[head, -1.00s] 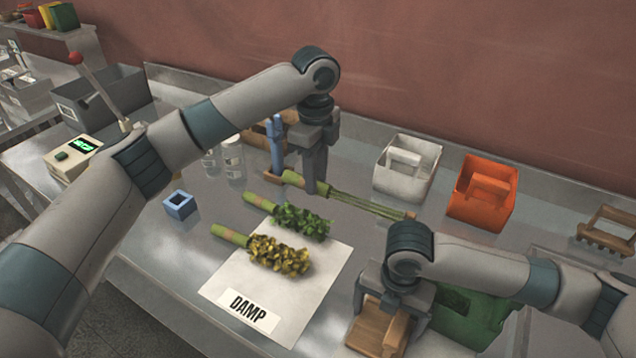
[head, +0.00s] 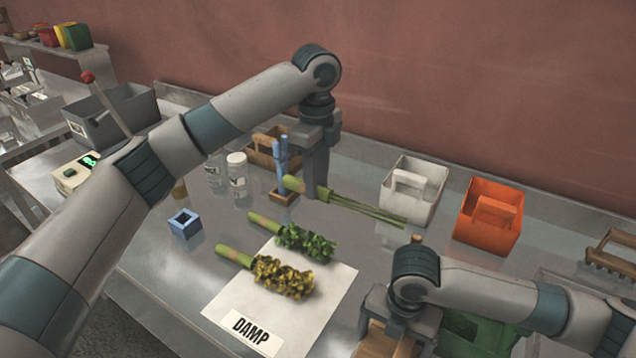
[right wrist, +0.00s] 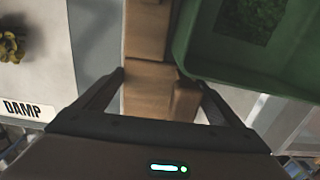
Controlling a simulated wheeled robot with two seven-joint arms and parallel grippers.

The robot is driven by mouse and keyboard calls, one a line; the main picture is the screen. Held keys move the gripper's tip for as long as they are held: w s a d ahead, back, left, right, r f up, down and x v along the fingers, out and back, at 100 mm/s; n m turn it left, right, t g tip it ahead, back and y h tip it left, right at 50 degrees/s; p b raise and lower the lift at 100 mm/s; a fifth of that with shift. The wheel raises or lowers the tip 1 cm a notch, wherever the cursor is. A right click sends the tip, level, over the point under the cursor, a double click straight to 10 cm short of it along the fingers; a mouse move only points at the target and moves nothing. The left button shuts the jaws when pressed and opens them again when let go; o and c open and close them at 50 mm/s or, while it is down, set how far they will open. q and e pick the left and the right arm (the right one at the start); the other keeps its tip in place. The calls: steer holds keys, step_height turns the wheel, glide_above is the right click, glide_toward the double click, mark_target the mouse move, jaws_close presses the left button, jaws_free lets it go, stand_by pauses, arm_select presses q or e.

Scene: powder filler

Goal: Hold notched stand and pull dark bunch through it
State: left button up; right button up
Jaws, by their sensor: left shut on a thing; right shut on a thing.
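My left gripper (head: 318,192) is shut on a bunch of thin bare green stems (head: 365,208) near its thick light-green end. The stems point right. My right gripper (right wrist: 162,78) is shut on a wooden stand (right wrist: 148,35) at the table's front; it also shows partly in the head view (head: 378,343), mostly behind my wrist. I cannot make out its notch. The stem tips lie apart from the stand's far end. A dark green leafy bunch (head: 305,242) and a yellowish leafy bunch (head: 280,278) lie at the white DAMP sheet (head: 325,300).
A green bin (head: 488,338) with dark leafy bits stands beside the stand. White (head: 425,205) and orange (head: 490,225) caddies stand at the back. A blue fork on a wooden base (head: 282,165), jars (head: 237,178) and a blue block (head: 185,224) are at left.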

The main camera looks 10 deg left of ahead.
steer(key=o, duration=0.8)
steer(key=shift+o, duration=0.2)
step_height(320, 180, up, 12)
arm_select(q)
steer(key=shift+r, duration=0.1)
arm_select(e)
steer(key=shift+r, duration=0.1)
